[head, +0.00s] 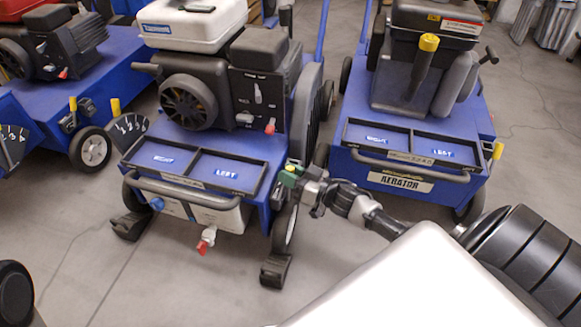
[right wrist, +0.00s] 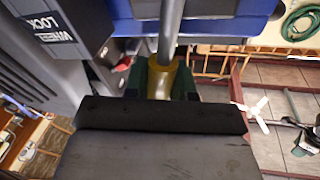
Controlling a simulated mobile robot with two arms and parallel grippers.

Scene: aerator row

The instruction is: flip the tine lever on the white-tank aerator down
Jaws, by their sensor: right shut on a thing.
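The white-tank aerator stands in the middle of the head view, with its white tank (head: 190,25) on top and a blue deck with a black two-bin tray (head: 195,165) in front. My right gripper (head: 291,174) is at the deck's front right corner. In the right wrist view, its green fingers are shut on the lever's yellow grip (right wrist: 160,80), and a grey rod (right wrist: 170,30) runs up from the grip. The fingers hide part of the grip, and the lever's pivot is not clear. My left gripper is not in view.
Another blue aerator (head: 400,180) stands close on the right, and one (head: 110,55) on the left. A numbered dial (head: 130,127) with a yellow-tipped lever (head: 115,106) is on the left side. A black wheel lock box (right wrist: 60,30) is beside my right gripper.

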